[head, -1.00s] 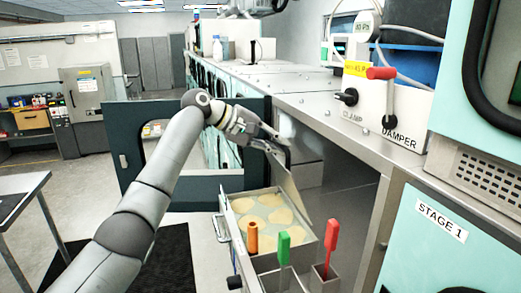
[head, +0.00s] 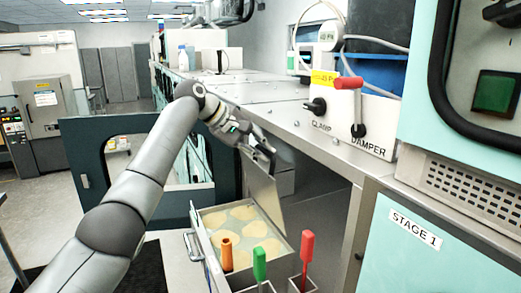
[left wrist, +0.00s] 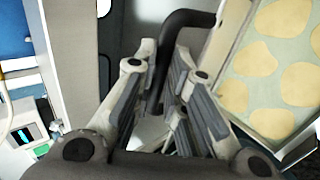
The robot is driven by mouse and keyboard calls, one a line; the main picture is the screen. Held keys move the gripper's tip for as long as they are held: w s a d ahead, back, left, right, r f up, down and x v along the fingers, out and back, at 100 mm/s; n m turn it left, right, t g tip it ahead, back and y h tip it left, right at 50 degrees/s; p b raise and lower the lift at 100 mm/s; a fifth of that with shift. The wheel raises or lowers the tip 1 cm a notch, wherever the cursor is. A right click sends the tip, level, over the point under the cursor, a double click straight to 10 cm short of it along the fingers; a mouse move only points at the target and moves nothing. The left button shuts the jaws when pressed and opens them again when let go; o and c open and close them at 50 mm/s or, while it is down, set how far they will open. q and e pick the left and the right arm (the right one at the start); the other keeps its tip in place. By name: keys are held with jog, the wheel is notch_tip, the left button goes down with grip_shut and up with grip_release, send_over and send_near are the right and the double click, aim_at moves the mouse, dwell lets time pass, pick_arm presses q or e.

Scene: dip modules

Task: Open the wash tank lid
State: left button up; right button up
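The wash tank lid (head: 263,190) is a flat grey plate standing steeply raised at the back right side of the open tank (head: 198,238). My left gripper (head: 262,148) is at the lid's upper edge. In the left wrist view, the lid's black bent handle (left wrist: 172,45) passes between the fingertips of my left gripper (left wrist: 166,58), which appear closed against it. The tank's inside, with pale yellow rounded pieces (head: 243,213), also shows in the left wrist view (left wrist: 275,70). My right gripper is not in view.
Orange (head: 226,254), green (head: 260,264) and red (head: 307,246) upright handles stand at the tank's near side. A dark-framed open door (head: 85,150) is behind my left arm. The STAGE 1 cabinet (head: 440,262) and damper panel (head: 372,125) are at the right.

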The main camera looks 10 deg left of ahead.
pick_arm(q)
jog(key=o, duration=0.4)
jog(key=shift+r, duration=0.1)
jog(key=shift+s+a, duration=0.1)
jog(key=v, duration=1.2)
